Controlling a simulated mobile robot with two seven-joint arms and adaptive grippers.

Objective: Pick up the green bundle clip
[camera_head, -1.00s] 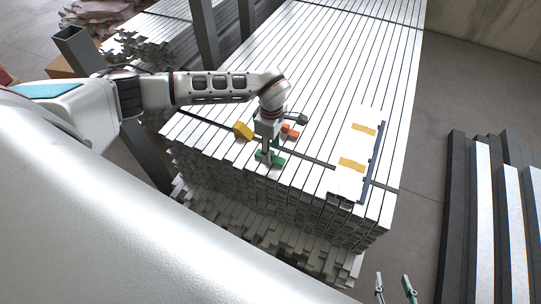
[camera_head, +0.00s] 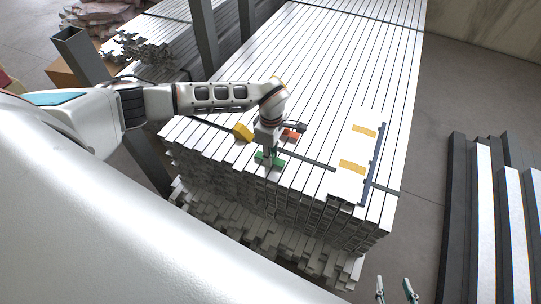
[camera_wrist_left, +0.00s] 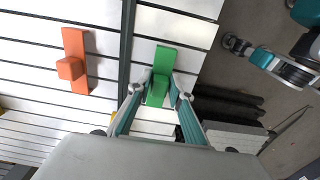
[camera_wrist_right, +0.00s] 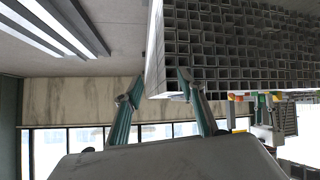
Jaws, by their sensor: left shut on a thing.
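The green bundle clip (camera_head: 277,160) is on the near edge of the stack of metal profiles. It also shows in the left wrist view (camera_wrist_left: 166,58), a flat green bar with a raised block. My left gripper (camera_head: 268,157) points down over it. In the left wrist view its fingers (camera_wrist_left: 158,92) are on both sides of the green block, shut on it. The clip still appears to be at the stack surface. My right gripper (camera_wrist_right: 158,88) is open and empty, away from the clip; its fingertips show at the bottom of the head view (camera_head: 395,285).
An orange clip (camera_head: 291,134) and a yellow clip (camera_head: 243,132) lie close by on the stack (camera_head: 330,60). A white panel with yellow patches (camera_head: 350,182) and a dark bar lies to the right. Dark and white beams (camera_head: 482,200) stand on the floor at right.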

